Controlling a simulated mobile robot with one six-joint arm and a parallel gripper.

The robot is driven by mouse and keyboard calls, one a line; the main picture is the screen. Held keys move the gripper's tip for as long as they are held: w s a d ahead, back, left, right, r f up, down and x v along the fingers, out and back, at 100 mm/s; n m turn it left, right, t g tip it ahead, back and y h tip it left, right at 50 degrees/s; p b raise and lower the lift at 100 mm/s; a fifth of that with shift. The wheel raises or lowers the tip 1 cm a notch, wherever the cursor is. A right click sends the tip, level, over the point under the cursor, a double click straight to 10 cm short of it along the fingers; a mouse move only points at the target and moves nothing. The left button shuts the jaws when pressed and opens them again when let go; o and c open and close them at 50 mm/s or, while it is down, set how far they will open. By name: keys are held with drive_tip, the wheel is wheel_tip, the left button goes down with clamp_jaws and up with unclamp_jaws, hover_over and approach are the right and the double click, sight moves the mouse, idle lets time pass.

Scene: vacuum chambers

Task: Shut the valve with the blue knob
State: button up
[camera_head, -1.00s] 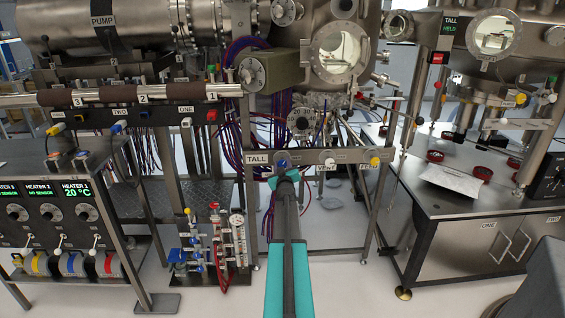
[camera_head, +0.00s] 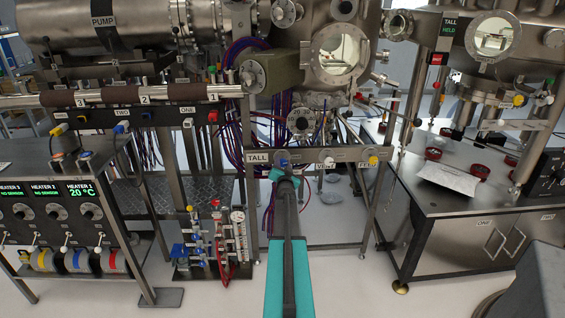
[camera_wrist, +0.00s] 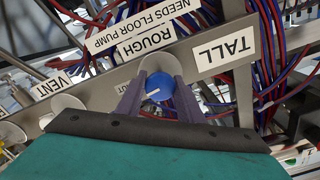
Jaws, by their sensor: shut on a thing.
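The blue knob (camera_wrist: 158,86) sits on a round pale disc on a grey metal valve panel (camera_wrist: 98,92), under the ROUGH label (camera_wrist: 147,40). A short white mark shows on its face, and small lettering beside it is partly hidden. In the wrist view my gripper (camera_wrist: 157,84) has one dark finger on each side of the knob, shut on it. In the head view the blue knob (camera_head: 282,156) is at the panel's left part, beside the TALL label (camera_head: 257,158), with my gripper (camera_head: 281,168) at it. The knob's lower edge is partly hidden there.
A white knob (camera_head: 329,162) marked VENT and a yellow knob (camera_head: 374,160) share the panel to the right. Cables hang behind it. A steel table (camera_head: 460,208) stands right, a heater rack (camera_head: 75,235) left, and a small gauge stand (camera_head: 210,240) on the floor.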

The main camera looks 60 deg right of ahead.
drive_tip(key=shift+s+d+r+m, duration=0.1)
drive_tip(key=shift+m, duration=0.7)
drive_tip(key=o, duration=1.1)
drive_tip(key=shift+c, duration=0.2)
drive_tip(key=b+v, duration=0.1)
drive_tip(key=v, duration=1.2)
drive_tip(key=shift+s+a, duration=0.2)
drive_tip(key=shift+a, duration=0.2)
